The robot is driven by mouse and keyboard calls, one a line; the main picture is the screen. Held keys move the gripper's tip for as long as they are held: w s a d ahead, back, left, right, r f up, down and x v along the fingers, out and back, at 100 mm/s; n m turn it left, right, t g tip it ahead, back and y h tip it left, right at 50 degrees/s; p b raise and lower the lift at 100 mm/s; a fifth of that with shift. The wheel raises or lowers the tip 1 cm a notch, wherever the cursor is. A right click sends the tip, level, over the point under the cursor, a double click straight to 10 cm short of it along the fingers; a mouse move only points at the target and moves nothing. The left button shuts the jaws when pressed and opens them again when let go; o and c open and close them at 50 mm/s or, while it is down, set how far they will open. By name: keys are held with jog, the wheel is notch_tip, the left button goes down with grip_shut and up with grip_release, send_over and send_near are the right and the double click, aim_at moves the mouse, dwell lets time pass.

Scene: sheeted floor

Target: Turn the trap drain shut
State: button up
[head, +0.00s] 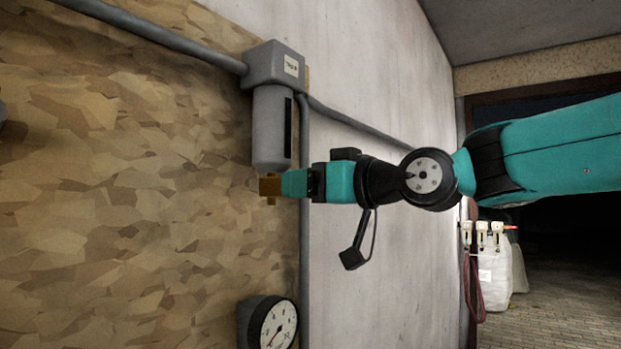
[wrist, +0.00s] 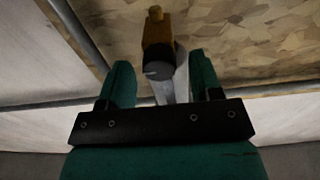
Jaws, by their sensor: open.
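The trap is a grey housing (head: 273,66) with a small label on its face and a grey cylinder (head: 270,127) hanging below it. A brass drain (head: 268,187) sits at the cylinder's bottom. The drain also shows in the wrist view (wrist: 158,42), reaching back between the two fingers, with a grey part below it. My gripper (head: 291,184) comes in from the right with its fingertips at the drain. In the wrist view my gripper (wrist: 160,62) is open, with one finger on each side of the drain. I cannot tell whether either finger touches it.
A grey pipe (head: 160,36) enters the housing from the left, and another runs on to the right. A vertical pipe (head: 305,240) passes close behind my gripper. A round gauge (head: 278,325) is below. White fittings (head: 482,235) and a white sack (head: 497,270) stand at the right.

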jog(key=shift+c, duration=0.2)
jog(key=c, duration=0.9)
